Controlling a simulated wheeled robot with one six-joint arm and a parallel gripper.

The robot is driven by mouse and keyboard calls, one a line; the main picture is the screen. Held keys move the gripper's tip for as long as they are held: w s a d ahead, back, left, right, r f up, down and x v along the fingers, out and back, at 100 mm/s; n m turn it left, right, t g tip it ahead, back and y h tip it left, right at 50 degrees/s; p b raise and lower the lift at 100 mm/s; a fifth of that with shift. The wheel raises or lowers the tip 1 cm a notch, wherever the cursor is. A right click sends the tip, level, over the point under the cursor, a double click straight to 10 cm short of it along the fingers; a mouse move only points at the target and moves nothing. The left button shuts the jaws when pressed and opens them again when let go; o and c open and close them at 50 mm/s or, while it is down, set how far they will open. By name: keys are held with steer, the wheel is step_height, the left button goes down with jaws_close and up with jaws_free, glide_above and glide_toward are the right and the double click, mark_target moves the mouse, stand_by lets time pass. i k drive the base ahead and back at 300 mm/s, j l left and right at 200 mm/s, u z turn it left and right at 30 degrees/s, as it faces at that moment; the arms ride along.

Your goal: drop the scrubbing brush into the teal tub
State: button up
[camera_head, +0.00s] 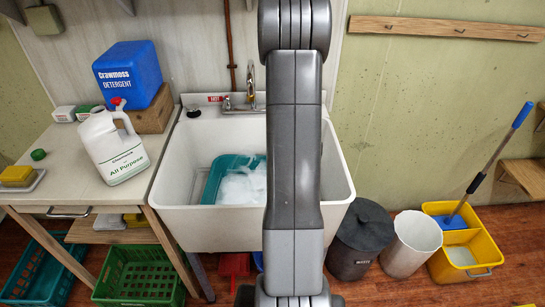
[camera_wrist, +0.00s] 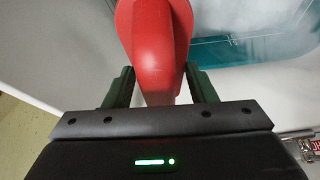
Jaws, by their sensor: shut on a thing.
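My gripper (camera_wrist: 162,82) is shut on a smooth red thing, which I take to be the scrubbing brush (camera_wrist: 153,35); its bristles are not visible. In the head view my grey arm crosses the middle and hides the gripper and brush. The teal tub (camera_head: 213,178) sits in the white sink, holding whitish suds; my arm covers its right part. In the wrist view the tub (camera_wrist: 212,53) is at the upper right, beyond and to the right of the brush. I cannot tell how high the brush is above it.
The white sink (camera_head: 215,225) has raised walls around the tub, and a faucet (camera_head: 240,103) stands at its back. A counter at left holds a white jug (camera_head: 113,148) and a blue detergent container (camera_head: 128,73). A dark bin (camera_head: 362,240) and yellow mop bucket (camera_head: 468,262) stand at right.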

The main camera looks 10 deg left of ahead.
mark_target(253, 200)
steer(key=i+l+u, duration=0.15)
steer(key=u, duration=0.35)
steer(key=i+l+u, duration=0.1)
steer(key=l+u, duration=0.25)
steer(key=u, duration=0.15)
steer(key=l+u, duration=0.3)
steer(key=u, duration=0.15)
steer(key=i, duration=0.05)
